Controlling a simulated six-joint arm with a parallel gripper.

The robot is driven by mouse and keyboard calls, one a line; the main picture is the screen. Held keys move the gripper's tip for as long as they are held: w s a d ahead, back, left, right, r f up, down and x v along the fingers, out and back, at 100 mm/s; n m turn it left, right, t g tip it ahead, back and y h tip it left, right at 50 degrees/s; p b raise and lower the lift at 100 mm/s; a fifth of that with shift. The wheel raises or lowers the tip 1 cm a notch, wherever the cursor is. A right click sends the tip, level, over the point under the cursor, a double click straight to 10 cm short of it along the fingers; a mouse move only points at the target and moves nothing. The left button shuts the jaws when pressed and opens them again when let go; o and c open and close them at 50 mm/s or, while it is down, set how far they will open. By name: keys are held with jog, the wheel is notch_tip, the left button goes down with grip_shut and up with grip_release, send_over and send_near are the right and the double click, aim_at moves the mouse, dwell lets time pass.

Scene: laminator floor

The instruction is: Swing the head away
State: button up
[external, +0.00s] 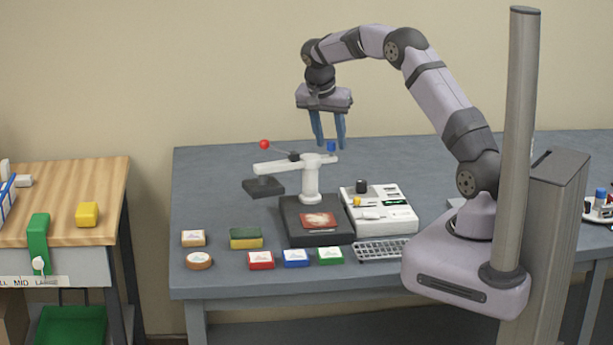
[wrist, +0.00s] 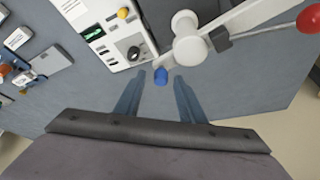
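The press head (external: 264,187) is a dark block hanging from the left end of a white swing arm (external: 275,167). The arm sits on a white post (external: 310,184) above a dark base (external: 304,237), and the head is out to the left of the base. A red ball knob (external: 264,144) is on a thin lever, and a blue knob (external: 331,147) is at the arm's right end. In the wrist view the blue knob (wrist: 161,76) is just beyond my fingertips, between their lines. My gripper (external: 327,146) is open, pointing down, fingers apart.
A reddish square piece (external: 319,220) lies on the base. A white control box (external: 380,213) stands right of it. Several coloured blocks, such as the red one (external: 260,261), line the table front. The rear left of the grey table (external: 215,170) is clear.

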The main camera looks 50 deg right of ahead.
jog(key=b+v, duration=0.1)
jog(key=v, duration=0.6)
jog(key=shift+b, duration=0.4)
jog(key=shift+s+a+r, duration=0.1)
jog(key=shift+a, duration=0.05)
jog(key=s+a+f+n+y, duration=0.1)
jog(key=s+a+f+n, duration=0.4)
jog(key=s+a, duration=0.2)
jog(key=s+a+f+n+y, duration=0.1)
jog(key=s+a+f+n, duration=0.3)
jog(key=s+a, duration=0.3)
jog(key=s+a+f+n+g+y, duration=0.1)
jog(key=s+a+f+n, duration=0.4)
jog(key=s, duration=1)
jog(key=shift+s+a+f+n+y, duration=0.25)
jog(key=shift+a+n+y, duration=0.35)
jog(key=shift+a, duration=0.6)
